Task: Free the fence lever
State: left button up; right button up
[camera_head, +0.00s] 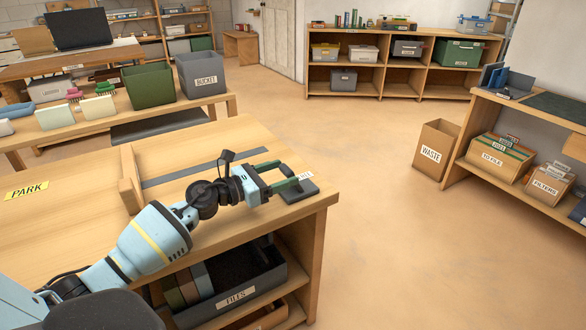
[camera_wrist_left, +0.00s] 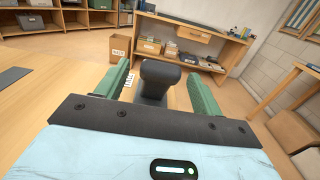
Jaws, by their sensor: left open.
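The fence lever shows in the left wrist view as a dark grey upright handle with a rounded top (camera_wrist_left: 160,74). It stands between the green fingers of my left gripper (camera_wrist_left: 159,82), with a visible gap on each side. In the head view my left gripper (camera_head: 290,175) is open above a dark grey base plate (camera_head: 299,193) at the bench's right corner; the fingers mostly hide the handle there. A small white label (camera_head: 305,176) is beside it, too small to read. My right gripper is not in view.
A yellow PARK label (camera_head: 27,190) lies on the bench's left part. A FILES bin (camera_head: 238,296) sits on the shelf below. Green and grey buckets (camera_head: 148,85) stand on the bench behind. A WASTE box (camera_head: 436,145) stands right; the floor between is clear.

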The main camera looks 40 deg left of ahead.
pick_arm(q)
jog(key=shift+x, duration=2.1)
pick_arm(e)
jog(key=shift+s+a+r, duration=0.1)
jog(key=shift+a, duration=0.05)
